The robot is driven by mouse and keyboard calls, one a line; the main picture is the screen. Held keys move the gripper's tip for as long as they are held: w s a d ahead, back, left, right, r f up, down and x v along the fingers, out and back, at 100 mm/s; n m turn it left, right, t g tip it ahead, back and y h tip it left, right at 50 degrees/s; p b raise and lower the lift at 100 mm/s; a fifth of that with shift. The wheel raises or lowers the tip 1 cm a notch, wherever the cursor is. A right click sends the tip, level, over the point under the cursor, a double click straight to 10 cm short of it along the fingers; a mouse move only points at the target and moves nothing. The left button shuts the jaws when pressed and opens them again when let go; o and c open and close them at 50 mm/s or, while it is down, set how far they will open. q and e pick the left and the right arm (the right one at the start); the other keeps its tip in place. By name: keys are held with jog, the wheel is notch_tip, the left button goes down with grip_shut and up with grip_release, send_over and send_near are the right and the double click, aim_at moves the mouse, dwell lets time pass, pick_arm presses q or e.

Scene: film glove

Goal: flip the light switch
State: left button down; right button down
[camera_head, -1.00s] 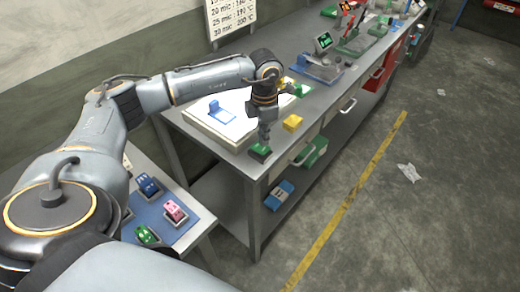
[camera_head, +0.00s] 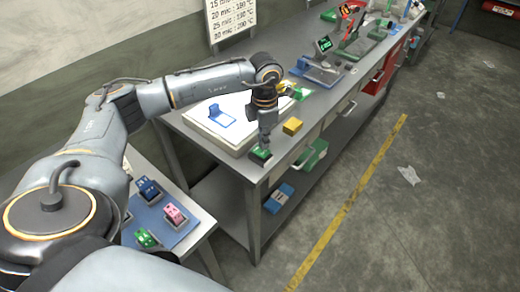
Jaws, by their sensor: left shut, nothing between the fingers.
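A small green and dark block (camera_head: 261,156), which looks like the switch, sits at the near front corner of the metal bench (camera_head: 290,147). My left gripper (camera_head: 264,147) points down right over it, shut and holding nothing. Its fingertips are at or just above the block's top; I cannot tell whether they touch it. The fingers hide part of the block, so its lever position is unclear. A white glowing panel (camera_head: 232,136) lies behind it on the bench, with a blue holder (camera_head: 217,113) on it. My right gripper is out of view.
A yellow block (camera_head: 292,126) stands close to the right of my left gripper. A low side table with a blue mat (camera_head: 160,222) holds several small coloured pieces. Devices crowd the bench's far part. The floor right of the yellow line (camera_head: 350,200) is mostly clear.

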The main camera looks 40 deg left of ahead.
aim_at(263, 153)
pick_arm(q)
jog(key=shift+f+b, duration=0.5)
jog(key=shift+f, duration=0.05)
dwell(0.5)
jog(key=shift+f+b, duration=0.65)
jog(key=shift+f, duration=0.25)
jog(key=shift+r, duration=0.1)
dwell(0.4)
jog(key=shift+r+p, duration=2.1)
jog(key=shift+r, duration=1.4)
jog(key=shift+f, duration=0.1)
jog(key=shift+s, duration=0.1)
